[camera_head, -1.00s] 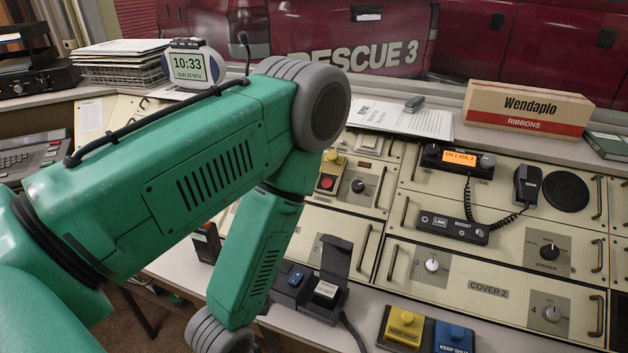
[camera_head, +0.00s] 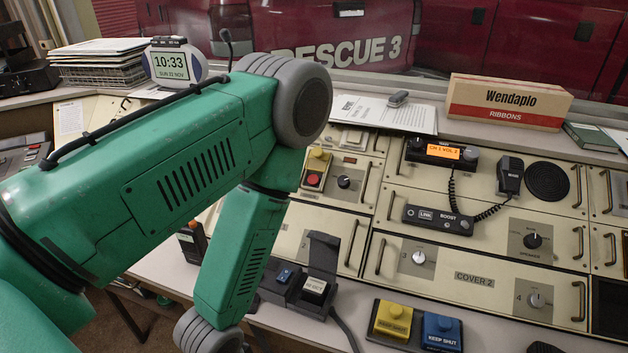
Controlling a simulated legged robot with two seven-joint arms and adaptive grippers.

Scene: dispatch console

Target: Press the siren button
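No label reading siren is legible. A red push button (camera_head: 313,180) sits below a yellow part on a small panel of the console, just right of my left arm's elbow. A box with a raised dark lid (camera_head: 323,252) holds a pale button (camera_head: 315,285) whose label I cannot fully read. A yellow button (camera_head: 394,318) and a blue button (camera_head: 441,331) stand on boxes at the front edge. My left arm crosses the left half and bends down; its gripper is out of view below. I cannot make out my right gripper.
A radio (camera_head: 441,151) with a coiled-cord microphone (camera_head: 509,176) is on the console. Behind are a clipboard (camera_head: 385,112), a Wendaplo box (camera_head: 507,101) and a clock (camera_head: 172,63). A small dark shape (camera_head: 543,348) at the bottom edge is unclear. My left arm hides the console's left part.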

